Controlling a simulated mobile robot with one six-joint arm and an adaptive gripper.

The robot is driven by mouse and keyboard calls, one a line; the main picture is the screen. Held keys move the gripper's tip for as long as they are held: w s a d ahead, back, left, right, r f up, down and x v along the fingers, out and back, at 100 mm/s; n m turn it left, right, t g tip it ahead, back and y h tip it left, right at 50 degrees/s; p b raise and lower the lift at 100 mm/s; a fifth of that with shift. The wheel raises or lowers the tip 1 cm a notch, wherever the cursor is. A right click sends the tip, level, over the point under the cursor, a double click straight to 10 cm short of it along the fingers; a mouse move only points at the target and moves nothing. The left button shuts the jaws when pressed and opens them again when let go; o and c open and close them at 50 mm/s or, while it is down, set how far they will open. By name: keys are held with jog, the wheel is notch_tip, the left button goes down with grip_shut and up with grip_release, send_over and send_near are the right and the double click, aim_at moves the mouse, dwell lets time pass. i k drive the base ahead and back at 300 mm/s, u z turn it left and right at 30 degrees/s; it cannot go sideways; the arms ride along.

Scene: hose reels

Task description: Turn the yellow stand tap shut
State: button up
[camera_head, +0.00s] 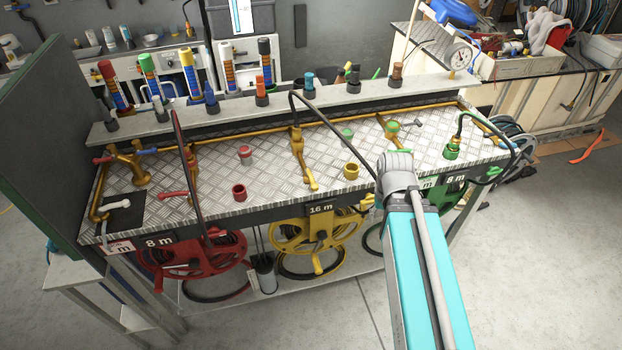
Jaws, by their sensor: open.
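The yellow stand tap (298,145) stands on the brass pipe along the back of the checker-plate bench, near its middle. Its yellow lever (309,180) points toward the front edge, angled slightly right. A dark hose rises from the tap and arches right and down. My turquoise arm reaches in from the lower right and ends in a grey joint right of the tap, apart from it. My gripper does not show; it is probably hidden behind that joint.
A yellow hose reel (315,237) hangs under the 16 m label (321,209), beside a red reel (195,262). A yellow cup (351,170) and a red cup (239,192) stand on the plate. Several coloured nozzles line the rear shelf (335,103).

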aim_at(314, 185)
jog(key=z, duration=1.45)
jog(key=k, duration=0.9)
jog(key=u, duration=1.4)
